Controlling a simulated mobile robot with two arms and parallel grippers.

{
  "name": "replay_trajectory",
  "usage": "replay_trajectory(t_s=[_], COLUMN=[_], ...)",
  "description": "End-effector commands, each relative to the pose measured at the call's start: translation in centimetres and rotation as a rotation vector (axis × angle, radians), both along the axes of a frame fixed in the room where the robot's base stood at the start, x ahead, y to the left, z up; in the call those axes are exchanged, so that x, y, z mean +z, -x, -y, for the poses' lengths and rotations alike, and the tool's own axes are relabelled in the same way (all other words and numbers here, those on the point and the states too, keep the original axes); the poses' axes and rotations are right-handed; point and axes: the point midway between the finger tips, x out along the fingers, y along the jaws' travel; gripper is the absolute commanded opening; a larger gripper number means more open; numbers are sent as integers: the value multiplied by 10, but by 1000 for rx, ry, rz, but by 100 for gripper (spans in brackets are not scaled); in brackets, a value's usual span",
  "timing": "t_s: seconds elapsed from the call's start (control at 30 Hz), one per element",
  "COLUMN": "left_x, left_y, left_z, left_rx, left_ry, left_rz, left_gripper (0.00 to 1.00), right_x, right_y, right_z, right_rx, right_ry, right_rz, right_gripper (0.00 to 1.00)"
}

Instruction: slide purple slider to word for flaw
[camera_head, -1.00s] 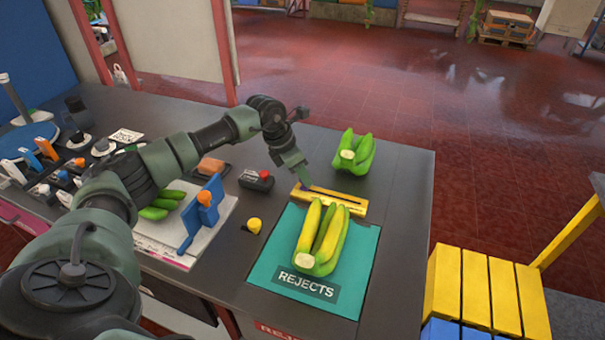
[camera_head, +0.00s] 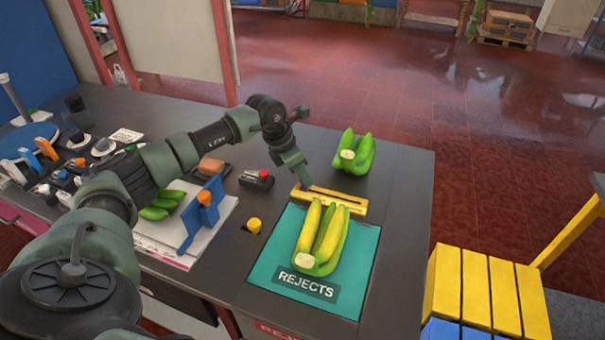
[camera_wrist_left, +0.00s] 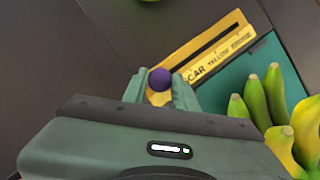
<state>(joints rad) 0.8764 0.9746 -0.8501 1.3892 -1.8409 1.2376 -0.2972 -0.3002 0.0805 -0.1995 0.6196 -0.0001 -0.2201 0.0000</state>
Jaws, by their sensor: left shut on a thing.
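A yellow slider plate (camera_head: 345,204) with a long dark slot lies on the dark worktop, behind the green rejects mat. It also shows in the left wrist view (camera_wrist_left: 214,45). Its printed words read roughly "CAR", "YELLOW" and a last, blurred word; the start of the first is hidden. My left gripper (camera_head: 304,184) is over the plate's left end in the head view. In the left wrist view its fingers (camera_wrist_left: 160,88) are shut on the round purple slider knob (camera_wrist_left: 160,78), near the slot's "CAR" end. My right gripper is out of view.
Yellow-green bananas (camera_head: 322,236) lie on the green mat (camera_head: 352,285), close in front of the plate. A green bunch (camera_head: 354,153) lies behind it. A red-buttoned box (camera_head: 257,180) and a yellow knob (camera_head: 254,225) are to the left.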

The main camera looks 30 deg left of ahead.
Motion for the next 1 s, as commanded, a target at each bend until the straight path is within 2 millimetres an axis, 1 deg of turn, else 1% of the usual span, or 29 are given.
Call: replay_trajectory(t_s=[0.13,0.2,0.27,0.4,0.5,0.6,0.7,0.97,1.0], left_x=[2,2,1,1,1,2,2,2,2], left_y=[-1,-3,-6,-15,-20,-23,-25,-25,-25], left_z=[1,8,19,55,77,91,97,97,97], left_rx=[1,-2,-4,-7,-4,-3,0,1,1], left_ry=[1,1,3,5,3,3,1,0,0], left_rz=[4,5,5,7,5,7,6,6,6], left_gripper=[0,0,0,0,0,0,0,0,31], right_x=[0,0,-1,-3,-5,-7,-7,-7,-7], right_y=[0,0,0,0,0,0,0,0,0], right_z=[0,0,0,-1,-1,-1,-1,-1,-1], right_rx=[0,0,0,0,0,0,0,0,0], right_ry=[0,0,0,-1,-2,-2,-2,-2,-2], right_rz=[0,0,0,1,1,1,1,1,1], right_gripper=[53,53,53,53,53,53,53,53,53])
